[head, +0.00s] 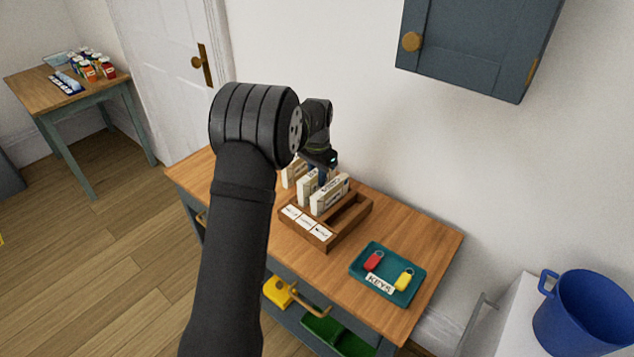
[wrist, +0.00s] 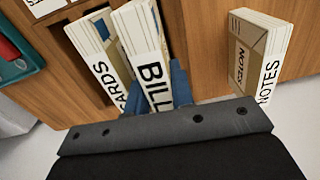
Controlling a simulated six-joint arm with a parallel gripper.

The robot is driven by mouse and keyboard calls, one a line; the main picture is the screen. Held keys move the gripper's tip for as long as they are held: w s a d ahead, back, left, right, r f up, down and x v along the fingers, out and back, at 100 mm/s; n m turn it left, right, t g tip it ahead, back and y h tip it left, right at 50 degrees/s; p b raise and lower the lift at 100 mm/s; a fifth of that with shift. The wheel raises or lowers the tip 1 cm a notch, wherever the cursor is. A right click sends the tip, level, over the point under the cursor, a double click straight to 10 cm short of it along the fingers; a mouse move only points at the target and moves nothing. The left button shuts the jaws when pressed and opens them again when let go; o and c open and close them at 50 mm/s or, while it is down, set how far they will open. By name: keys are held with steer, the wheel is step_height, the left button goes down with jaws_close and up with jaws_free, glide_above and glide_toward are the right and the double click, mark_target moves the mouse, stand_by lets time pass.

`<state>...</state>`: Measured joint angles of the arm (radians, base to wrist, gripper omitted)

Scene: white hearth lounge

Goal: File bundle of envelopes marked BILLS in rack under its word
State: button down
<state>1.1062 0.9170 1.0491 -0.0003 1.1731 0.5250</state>
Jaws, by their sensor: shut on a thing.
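The BILLS bundle (wrist: 140,45), white envelopes with a black-lettered band, stands upright between the blue fingers of my gripper (wrist: 160,92), which is shut on it. In the head view the gripper (head: 322,172) is over the far left end of the wooden rack (head: 350,225), and the held bundle (head: 307,184) is partly hidden under it. The CARDS bundle (wrist: 98,62) stands in the rack close beside the held one. The rack's front has three white word cards (head: 307,222), too small to read. I cannot tell whether the BILLS bundle touches the rack floor.
A teal KEYS tray (head: 411,287) with red and yellow key fobs lies right of the rack. A grey-blue wall cupboard (head: 470,45) hangs above right.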

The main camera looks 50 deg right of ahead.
steer(key=shift+f, duration=1.1)
steer(key=shift+f, duration=0.15)
steer(key=c, duration=1.5)
jaws_free()
step_height(320, 180, up, 12)
steer(key=shift+r, duration=0.15)
